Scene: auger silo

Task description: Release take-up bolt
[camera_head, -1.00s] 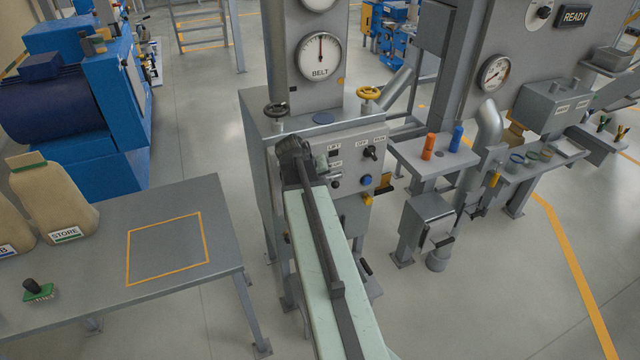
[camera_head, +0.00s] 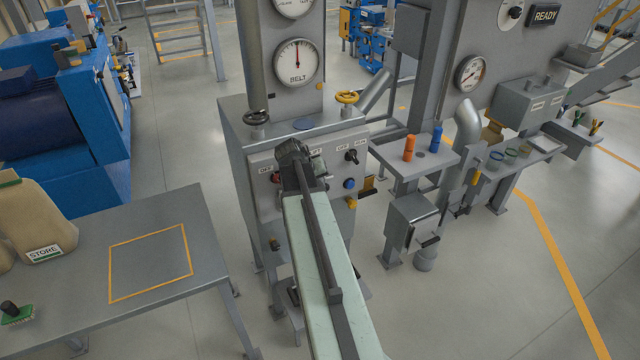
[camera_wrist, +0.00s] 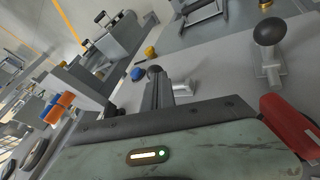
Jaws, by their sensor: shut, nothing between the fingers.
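My gripper (camera_head: 300,158) is shut and empty in front of the grey control panel, hiding part of it. In the wrist view the narrow dark jaws (camera_wrist: 157,92) point at the panel. A black ball-headed handle (camera_wrist: 155,72) shows right at their tips; I cannot tell whether they touch.
A blue button (camera_head: 349,184) and a yellow knob (camera_head: 351,202) sit right of my gripper. A red part (camera_wrist: 290,122) is close beside my wrist. Black (camera_head: 256,118) and yellow (camera_head: 347,97) handwheels top the cabinet.

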